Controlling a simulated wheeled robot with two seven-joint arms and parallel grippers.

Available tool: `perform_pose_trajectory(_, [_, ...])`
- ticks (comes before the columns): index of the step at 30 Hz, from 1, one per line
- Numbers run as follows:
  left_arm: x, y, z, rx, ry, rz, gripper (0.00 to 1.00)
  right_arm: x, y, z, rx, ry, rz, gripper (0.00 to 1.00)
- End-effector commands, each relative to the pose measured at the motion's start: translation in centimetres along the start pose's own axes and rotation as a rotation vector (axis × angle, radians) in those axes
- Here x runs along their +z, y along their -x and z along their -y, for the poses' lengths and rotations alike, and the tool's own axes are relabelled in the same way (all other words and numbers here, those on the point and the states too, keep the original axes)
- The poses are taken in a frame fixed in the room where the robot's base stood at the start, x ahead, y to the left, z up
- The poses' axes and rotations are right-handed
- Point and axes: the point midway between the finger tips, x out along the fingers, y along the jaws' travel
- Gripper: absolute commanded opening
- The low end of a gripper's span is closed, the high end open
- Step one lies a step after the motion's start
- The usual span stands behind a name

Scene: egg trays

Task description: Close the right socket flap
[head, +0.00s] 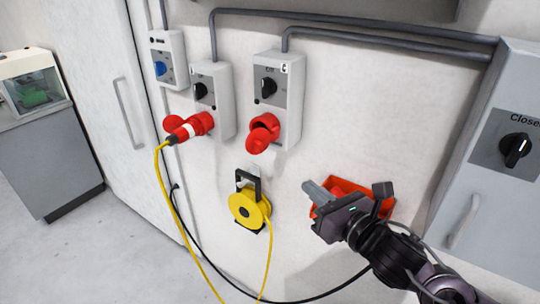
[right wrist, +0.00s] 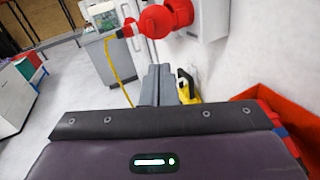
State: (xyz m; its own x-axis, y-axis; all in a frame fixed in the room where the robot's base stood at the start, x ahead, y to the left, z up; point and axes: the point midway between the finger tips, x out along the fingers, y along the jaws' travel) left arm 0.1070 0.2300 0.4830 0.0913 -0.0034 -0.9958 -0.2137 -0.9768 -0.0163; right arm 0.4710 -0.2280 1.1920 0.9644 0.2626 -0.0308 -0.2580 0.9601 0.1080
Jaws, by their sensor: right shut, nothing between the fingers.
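The right socket (head: 264,122) is red and sits low on a grey-white switch box (head: 290,100) on the wall. Its round red flap (head: 258,143) appears to stand open, tilted out and down in front of the socket. In the right wrist view the red flap (right wrist: 153,21) shows above the fingers. My right gripper (head: 311,188) is shut and empty, below and to the right of the socket, apart from it; its fingers (right wrist: 158,86) show in the wrist view. My left gripper is not in view.
The left socket holds a red-and-white plug (head: 188,130) with a yellow cable. A yellow cable reel (head: 244,208) hangs below the sockets. An orange-red bin (head: 378,205) is behind my right gripper. A grey cabinet (head: 500,190) stands at right. Wall between gripper and socket is clear.

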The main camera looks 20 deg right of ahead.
Motion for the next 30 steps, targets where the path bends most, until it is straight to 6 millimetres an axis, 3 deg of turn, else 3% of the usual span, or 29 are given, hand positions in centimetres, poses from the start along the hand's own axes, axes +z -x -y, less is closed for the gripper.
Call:
perform_pose_trajectory(3, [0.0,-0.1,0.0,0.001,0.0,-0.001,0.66,0.8,-0.1,-0.8,0.041,0.099,0.027,0.0])
perform_pose_trajectory(8, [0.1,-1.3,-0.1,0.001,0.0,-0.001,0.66,0.6,-0.7,-0.9,0.05,0.115,0.032,0.0])
perform_pose_trajectory(17, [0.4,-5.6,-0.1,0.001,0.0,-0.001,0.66,0.4,-2.7,-0.8,0.042,0.119,0.036,0.0])
perform_pose_trajectory(19, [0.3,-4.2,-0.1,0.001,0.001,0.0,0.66,1.4,-3.3,-0.8,0.038,0.108,0.034,0.0])
perform_pose_trajectory(30, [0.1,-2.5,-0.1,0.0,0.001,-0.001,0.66,1.6,-7.0,-1.0,0.038,0.105,0.034,0.0])
